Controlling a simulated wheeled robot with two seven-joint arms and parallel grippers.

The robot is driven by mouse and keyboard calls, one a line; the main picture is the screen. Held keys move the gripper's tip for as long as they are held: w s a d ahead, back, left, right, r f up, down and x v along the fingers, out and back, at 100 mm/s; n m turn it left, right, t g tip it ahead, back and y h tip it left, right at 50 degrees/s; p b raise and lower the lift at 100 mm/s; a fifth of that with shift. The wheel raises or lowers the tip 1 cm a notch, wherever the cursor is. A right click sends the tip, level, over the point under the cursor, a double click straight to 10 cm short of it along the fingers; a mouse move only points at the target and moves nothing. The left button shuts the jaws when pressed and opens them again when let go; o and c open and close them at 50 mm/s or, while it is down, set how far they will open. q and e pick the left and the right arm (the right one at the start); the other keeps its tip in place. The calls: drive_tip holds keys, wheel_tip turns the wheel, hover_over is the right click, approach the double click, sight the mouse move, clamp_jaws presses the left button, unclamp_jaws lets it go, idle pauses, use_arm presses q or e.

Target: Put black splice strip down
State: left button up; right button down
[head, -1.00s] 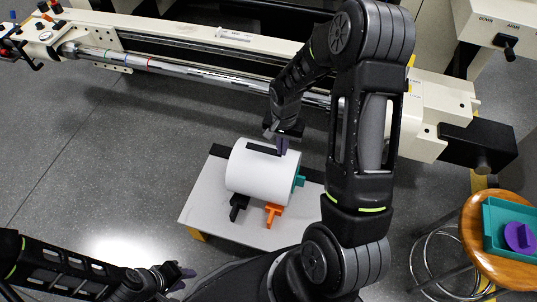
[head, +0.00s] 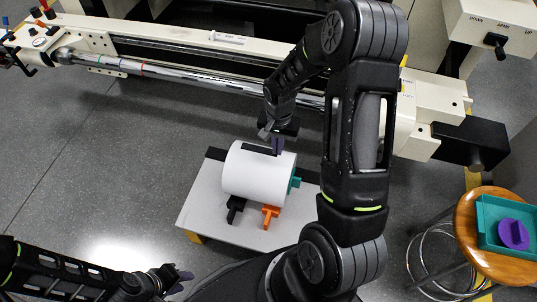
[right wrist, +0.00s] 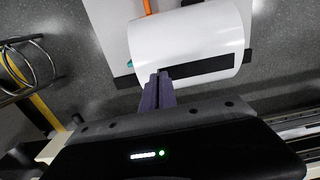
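The black splice strip (head: 261,149) lies along the top of a white roll (head: 256,176). It also shows in the right wrist view (right wrist: 208,68), flat against the roll. My right gripper (head: 277,146) is at the strip's right end, with its purple fingers (right wrist: 158,80) close together on that end in the right wrist view. The fingertips hide the end of the strip. My left gripper (head: 184,279) is low at the left, away from the roll, with its fingers apart and nothing visible between them.
The roll rests on a pale platform (head: 200,212) with orange (head: 270,216), black (head: 235,207) and teal (head: 295,183) pieces around it. A long machine (head: 200,45) stands behind. A stool (head: 467,225) at the right bears a teal tray (head: 487,240) with a purple object (head: 513,233).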

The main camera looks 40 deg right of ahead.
drive_tip(key=w+a+r+n, duration=0.3)
drive_tip(key=w+a+r, duration=0.1)
drive_tip(key=r, duration=0.4)
drive_tip(key=w+a+r+n, duration=0.3)
drive_tip(key=w+a+r, duration=0.1)
drive_tip(key=a+r, duration=0.3)
drive_tip(key=w+a+r+n, duration=0.3)
drive_tip(key=a+r+n, duration=0.1)
drive_tip(key=r, duration=0.6)
drive_tip(key=shift+w+a+r, duration=0.4)
drive_tip(key=shift+a, duration=0.25)
drive_tip(key=shift+s, duration=0.1)
